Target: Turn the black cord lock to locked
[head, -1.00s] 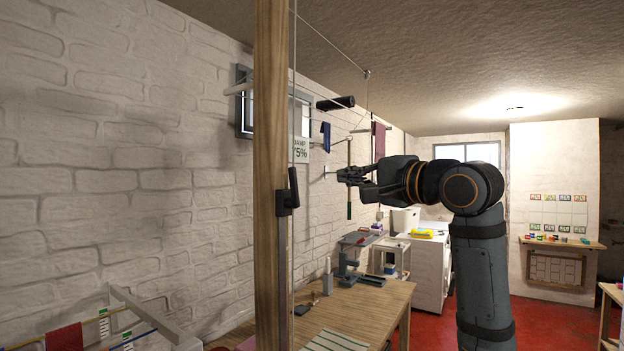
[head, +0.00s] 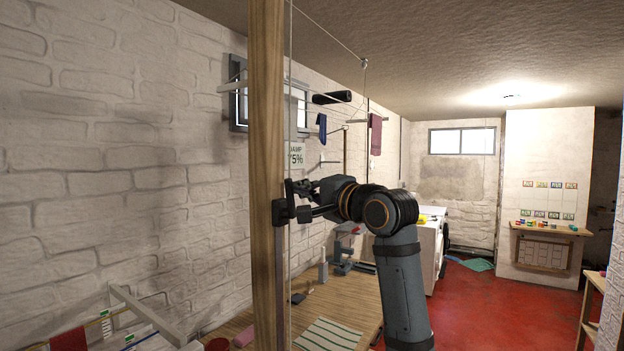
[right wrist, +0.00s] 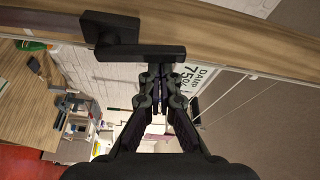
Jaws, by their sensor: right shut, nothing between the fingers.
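The black cord lock (head: 279,212) is fixed to the side of a wooden post (head: 266,120). Its lever stands upright along the post; in the right wrist view the cord lock (right wrist: 107,32) shows its lever (right wrist: 150,52) pointing right, towards the post's upper end. A thin pale cord (head: 291,100) runs upward beside the post. My right gripper (head: 302,197) is shut and empty, close to the lever. In the wrist view its fingertips (right wrist: 156,82) lie just below the lever; whether they touch it I cannot tell. My left gripper is out of view.
Behind the post, a wooden table (head: 325,315) holds several tools and a striped cloth (head: 330,335). A hanging rack with cloths (head: 375,135) is near the brick wall. A white frame (head: 150,315) is at lower left. Red floor (head: 485,310) is open on the right.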

